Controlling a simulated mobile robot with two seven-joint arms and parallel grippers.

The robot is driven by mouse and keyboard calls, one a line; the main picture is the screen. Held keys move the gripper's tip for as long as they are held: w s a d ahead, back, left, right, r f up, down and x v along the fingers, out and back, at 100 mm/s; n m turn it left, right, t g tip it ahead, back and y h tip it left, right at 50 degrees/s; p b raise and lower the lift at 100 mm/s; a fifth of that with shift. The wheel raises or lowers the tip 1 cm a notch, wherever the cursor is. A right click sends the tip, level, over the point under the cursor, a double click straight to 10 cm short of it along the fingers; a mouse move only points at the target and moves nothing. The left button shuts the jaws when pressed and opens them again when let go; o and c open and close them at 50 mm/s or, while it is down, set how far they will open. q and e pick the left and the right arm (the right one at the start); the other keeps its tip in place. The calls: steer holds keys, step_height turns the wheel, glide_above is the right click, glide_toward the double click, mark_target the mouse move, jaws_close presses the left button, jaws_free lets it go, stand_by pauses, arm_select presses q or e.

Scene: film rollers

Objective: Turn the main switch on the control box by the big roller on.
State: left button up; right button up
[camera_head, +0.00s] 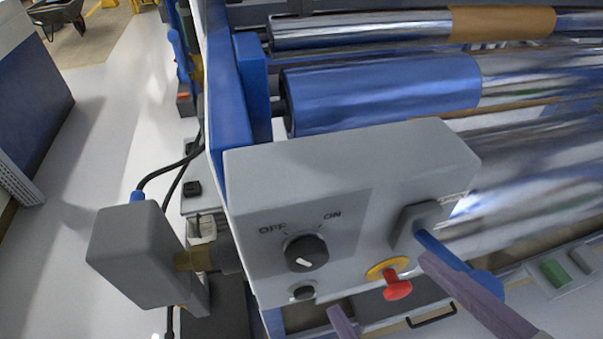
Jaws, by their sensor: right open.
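The grey control box (345,190) stands in front of the big roller, its face tilted in the picture. On it is the main switch, a round black knob (306,253) with a small white mark on its lower part. The label OFF is at its upper left and ON at its upper right. I cannot tell for sure which label it is set to. My right gripper (380,284) is open, its two purple-grey fingers coming in from the bottom right. My left gripper is not in view.
The blue-ended big roller (380,92) is behind.

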mark_target(309, 264)
steer(key=s+a+f+n+t+b, duration=0.15)
steer(key=a+f+t+b, duration=0.3)
steer(key=f+b, duration=0.55)
steer(key=shift+m+t+y, duration=0.25)
steer(key=shift+t+y, duration=0.15)
steer(key=shift+t, duration=0.15)
steer(key=x, duration=0.2)
steer(key=r+x, duration=0.1)
steer(key=x, duration=0.4)
steer(key=shift+w+d+r, duration=0.2)
steer(key=shift+w+r, duration=0.05)
steer(key=shift+w, duration=0.05)
steer(key=shift+w+a, duration=0.2)
steer(key=shift+w, duration=0.3)
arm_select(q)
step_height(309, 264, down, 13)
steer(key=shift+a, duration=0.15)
arm_select(e)
steer(key=shift+f, duration=0.1)
steer(key=c, duration=1.4)
steer(key=shift+o, duration=0.2)
